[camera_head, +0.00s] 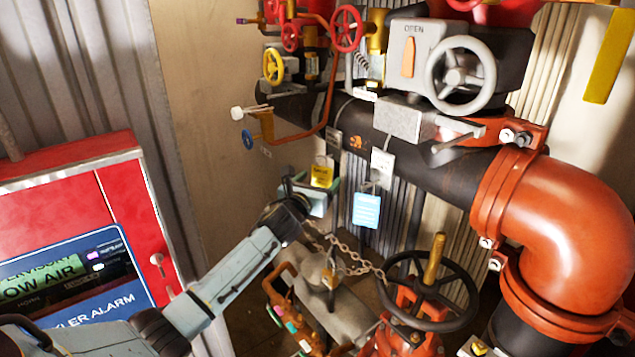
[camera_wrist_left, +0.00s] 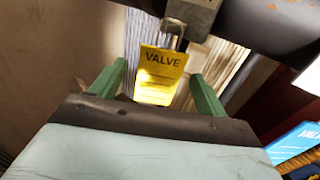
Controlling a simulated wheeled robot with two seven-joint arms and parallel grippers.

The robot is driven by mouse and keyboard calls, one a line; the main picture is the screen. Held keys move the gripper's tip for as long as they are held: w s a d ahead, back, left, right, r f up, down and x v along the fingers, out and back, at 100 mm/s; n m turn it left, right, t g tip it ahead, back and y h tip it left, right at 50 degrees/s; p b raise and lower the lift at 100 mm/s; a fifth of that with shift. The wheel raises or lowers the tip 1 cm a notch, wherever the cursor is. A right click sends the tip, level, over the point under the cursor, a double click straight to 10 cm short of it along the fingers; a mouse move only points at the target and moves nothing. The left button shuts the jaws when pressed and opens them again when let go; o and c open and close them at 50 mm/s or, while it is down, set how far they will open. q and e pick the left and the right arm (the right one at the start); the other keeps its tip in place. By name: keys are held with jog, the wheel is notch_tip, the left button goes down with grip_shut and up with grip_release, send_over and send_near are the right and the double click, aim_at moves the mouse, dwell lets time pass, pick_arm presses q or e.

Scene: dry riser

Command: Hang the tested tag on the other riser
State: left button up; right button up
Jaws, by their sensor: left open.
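A yellow tag (camera_head: 322,173) hangs by a metal loop from a small grey bracket (camera_head: 334,139) on the dark horizontal pipe. In the left wrist view the yellow tag (camera_wrist_left: 161,76) reads VALVE; its smaller print is unreadable. A blue tag (camera_head: 367,209) hangs to its right below a pale box on the pipe, and its edge shows in the left wrist view (camera_wrist_left: 296,146). I cannot read which tag is the tested one. My left gripper (camera_head: 309,189) is open, its green fingers on either side of the yellow tag, without visible grip. My right gripper is out of view.
The thick dark pipe (camera_head: 440,172) runs to an orange elbow (camera_head: 565,225) at right. A black handwheel (camera_head: 428,290) and a chain (camera_head: 345,256) sit below. A red alarm panel (camera_head: 130,195) stands at left. Red and yellow small valves crowd the top.

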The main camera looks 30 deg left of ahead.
pick_arm(q)
jog(key=s+d, duration=0.2)
jog(key=s, duration=1.1)
jog(key=shift+s+b, duration=0.15)
jog(key=shift+b, duration=0.25)
jog(key=shift+a+f, duration=0.1)
jog(key=s+f+n+g+b, duration=0.25)
jog(key=s+f+n, duration=0.2)
jog(key=f, duration=0.95)
jog(key=s+f+n+g+b, duration=0.1)
jog(key=s+f+n+g, duration=0.35)
jog(key=f, duration=0.85)
jog(key=s+f+n+g+b, duration=0.15)
jog(key=f+n, duration=0.45)
jog(key=f, duration=0.8)
jog(key=s+d+f+n+g+h+b, duration=0.1)
jog(key=s+d+f+n+g, duration=0.1)
jog(key=s+f+n, duration=0.3)
jog(key=s+d+f+n+g+b, duration=0.2)
jog(key=s+d+f+n, duration=0.3)
jog(key=s+f, duration=0.8)
jog(key=s+d+f+n+g+h+b, duration=0.1)
jog(key=s+d+f+n+g, duration=0.3)
jog(key=s, duration=1.6)
notch_tip(320, 180, down, 6)
jog(key=n+b, duration=0.1)
jog(key=n, duration=0.2)
jog(key=shift+r+h, duration=0.2)
jog(key=shift+h, duration=0.1)
